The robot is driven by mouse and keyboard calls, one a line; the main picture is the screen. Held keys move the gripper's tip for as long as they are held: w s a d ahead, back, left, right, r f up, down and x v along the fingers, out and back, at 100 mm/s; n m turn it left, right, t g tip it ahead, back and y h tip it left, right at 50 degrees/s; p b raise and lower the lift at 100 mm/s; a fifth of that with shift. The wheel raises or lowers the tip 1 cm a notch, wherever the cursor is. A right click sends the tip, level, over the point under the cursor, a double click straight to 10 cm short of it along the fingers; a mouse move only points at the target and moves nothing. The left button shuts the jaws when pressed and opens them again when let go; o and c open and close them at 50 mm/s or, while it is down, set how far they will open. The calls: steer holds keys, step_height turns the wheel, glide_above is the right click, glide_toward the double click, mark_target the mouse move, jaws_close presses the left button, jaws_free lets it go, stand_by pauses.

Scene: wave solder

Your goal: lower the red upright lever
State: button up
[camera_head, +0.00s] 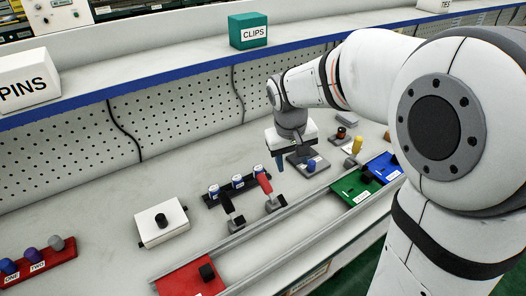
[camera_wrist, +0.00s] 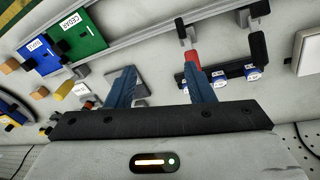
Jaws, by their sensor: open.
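The red lever (camera_head: 265,184) stands up, tilted a little, from a small grey base on the bench. A black lever (camera_head: 230,208) of like form stands just left of it. My gripper (camera_head: 284,155) is up and to the right of the red lever in the head view, fingers pointing down. In the wrist view the fingers (camera_wrist: 160,72) are spread with nothing between them. The red lever (camera_wrist: 193,60) shows just beyond the right fingertip, which overlaps it; I cannot tell whether they touch. The black lever (camera_wrist: 258,48) is farther right.
A black strip (camera_head: 222,199) with blue-and-white labelled pieces lies close behind the levers. A metal rail (camera_head: 240,240) runs in front. A grey plate with a blue knob (camera_head: 311,165) is right of the gripper. A white box (camera_head: 163,235) stands left; bare bench lies behind it.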

steer(key=n+h+b, duration=0.1)
steer(key=n+b, duration=0.1)
glide_above(263, 179)
steer(key=a, duration=0.1)
steer(key=s+a+f+x, duration=0.1)
steer(key=a+x, duration=0.1)
steer(key=x, duration=1.2)
steer(key=s+x, duration=0.1)
steer(key=x, duration=0.1)
steer(key=shift+f+p, duration=0.25)
steer(key=shift+p, duration=0.05)
steer(key=shift+c, duration=0.2)
jaws_close()
